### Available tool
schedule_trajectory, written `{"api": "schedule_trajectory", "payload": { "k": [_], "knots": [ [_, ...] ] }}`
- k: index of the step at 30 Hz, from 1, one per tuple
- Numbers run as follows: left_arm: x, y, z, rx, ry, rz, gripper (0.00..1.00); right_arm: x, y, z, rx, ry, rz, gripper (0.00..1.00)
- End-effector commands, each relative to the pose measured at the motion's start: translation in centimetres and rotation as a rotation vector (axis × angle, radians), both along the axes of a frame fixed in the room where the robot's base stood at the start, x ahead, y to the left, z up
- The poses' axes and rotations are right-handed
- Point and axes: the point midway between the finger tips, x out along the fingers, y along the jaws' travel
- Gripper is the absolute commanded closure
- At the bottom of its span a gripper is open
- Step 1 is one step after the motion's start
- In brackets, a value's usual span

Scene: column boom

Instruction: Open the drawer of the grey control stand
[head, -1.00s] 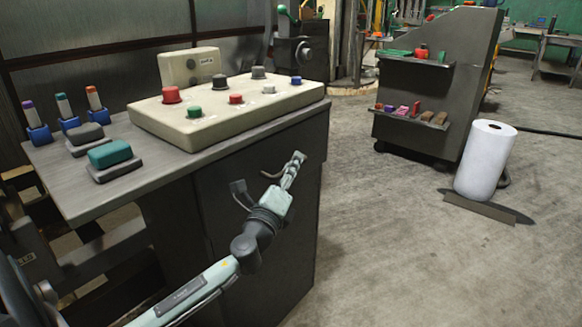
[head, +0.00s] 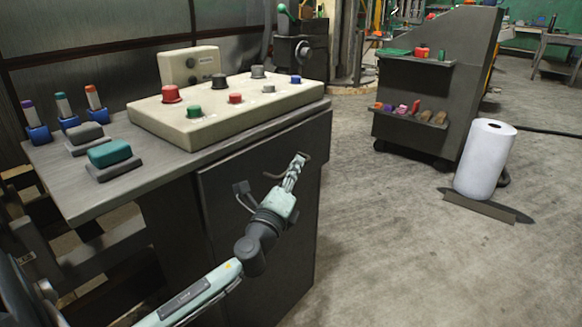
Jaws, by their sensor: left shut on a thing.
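The grey control stand (head: 165,190) fills the left half of the head view. Its dark drawer front (head: 225,180) is below the worktop on the right side and seems to stand out slightly from the body. A thin curved handle (head: 273,175) is on that front. My left gripper (head: 295,170) is shut on the handle, with its fingers hiding part of it. My left arm comes in from the lower left. The inside of the drawer cannot be seen. My right gripper is not in view.
A cream button panel (head: 200,128) sits on the worktop, with teal (head: 110,153) and grey (head: 85,132) blocks to its left. A dark shelf cart (head: 430,80) and a white roll (head: 485,160) stand at right. The floor before the drawer is clear.

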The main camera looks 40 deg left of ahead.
Motion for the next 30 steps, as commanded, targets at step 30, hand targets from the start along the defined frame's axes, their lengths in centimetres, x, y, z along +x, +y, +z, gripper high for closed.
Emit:
{"api": "schedule_trajectory", "payload": {
  "k": [30],
  "knots": [
    [-1.7,-21.1,-0.1,-0.003,0.000,0.000,1.00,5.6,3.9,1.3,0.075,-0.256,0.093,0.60]
  ]
}}
